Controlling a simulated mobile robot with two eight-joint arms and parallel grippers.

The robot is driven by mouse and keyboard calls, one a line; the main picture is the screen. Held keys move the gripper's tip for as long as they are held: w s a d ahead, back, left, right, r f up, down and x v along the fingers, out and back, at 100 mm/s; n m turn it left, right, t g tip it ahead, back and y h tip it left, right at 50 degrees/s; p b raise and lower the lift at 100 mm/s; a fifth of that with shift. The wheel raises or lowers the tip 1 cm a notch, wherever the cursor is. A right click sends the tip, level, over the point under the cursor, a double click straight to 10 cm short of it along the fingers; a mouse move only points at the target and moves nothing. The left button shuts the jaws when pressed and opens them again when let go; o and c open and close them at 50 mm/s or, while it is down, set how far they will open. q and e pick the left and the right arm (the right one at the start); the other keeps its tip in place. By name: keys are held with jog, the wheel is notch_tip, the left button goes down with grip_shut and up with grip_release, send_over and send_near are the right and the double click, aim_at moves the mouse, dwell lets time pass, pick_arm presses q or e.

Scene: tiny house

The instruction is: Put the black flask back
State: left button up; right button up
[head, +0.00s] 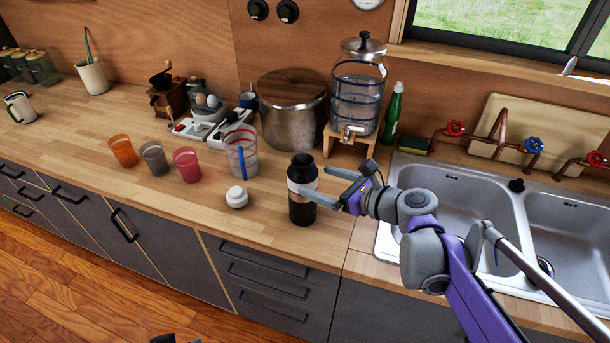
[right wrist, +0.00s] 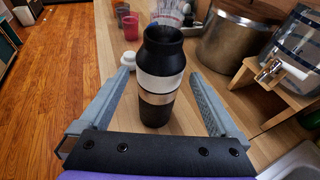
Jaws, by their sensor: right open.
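The black flask (head: 302,190) stands upright on the wooden counter, left of the sink. It has a pale band and a silver band, and its top looks uncapped. My right gripper (head: 315,188) is open at the flask. In the right wrist view the flask (right wrist: 160,78) stands between the two spread fingers of the gripper (right wrist: 165,85), with a gap on each side. A white round lid (head: 237,197) lies on the counter left of the flask. My left gripper is not clearly in view.
A clear measuring jug (head: 240,155) and orange, grey and red cups (head: 187,165) stand to the left. A large steel pot (head: 292,110) and a water dispenser (head: 356,95) on a wooden stand are behind. The sink (head: 450,200) is right. The counter's front edge is near the flask.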

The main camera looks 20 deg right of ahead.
jog(key=s+a+f+n+g+h, duration=0.25)
jog(key=s+f+n, duration=0.25)
jog(key=s+n, duration=0.25)
jog(key=s+a+f+n+g+h, duration=0.1)
jog(key=s+f+n+g, duration=0.2)
jog(key=s+f+n, duration=0.5)
jog(key=s+d+f+n+g+h, duration=0.1)
jog(key=s+d+f+n+h, duration=0.2)
jog(key=n, duration=1.1)
jog(key=s+d+h, duration=0.1)
jog(key=s, duration=0.2)
